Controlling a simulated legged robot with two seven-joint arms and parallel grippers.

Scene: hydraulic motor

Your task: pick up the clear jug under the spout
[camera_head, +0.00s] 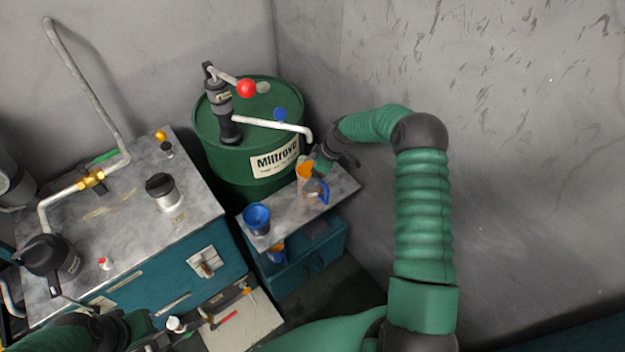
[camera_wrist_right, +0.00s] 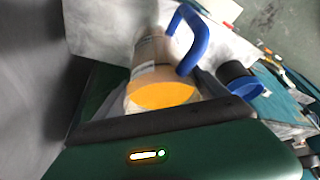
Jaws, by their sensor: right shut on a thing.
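The clear jug (camera_head: 309,188) has a blue handle and orange contents or colouring. It is at the small metal side table, below the end of the pale spout (camera_head: 308,133). My right gripper (camera_head: 316,170) is at the jug, shut on it, with its fingers partly hidden in the head view. In the right wrist view the jug (camera_wrist_right: 151,68) lies between the fingers (camera_wrist_right: 165,88), its blue handle to the right. I cannot tell if its base touches the table. My left arm shows at the lower left; its gripper's jaws are not clear.
The green drum (camera_head: 225,165) carries a pump with a red knob (camera_head: 246,88). A blue funnel or cup (camera_head: 257,218) stands on the side table (camera_head: 285,218), left of the jug. A metal-topped workbench (camera_head: 120,225) is at the left, and the grey wall is close on the right.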

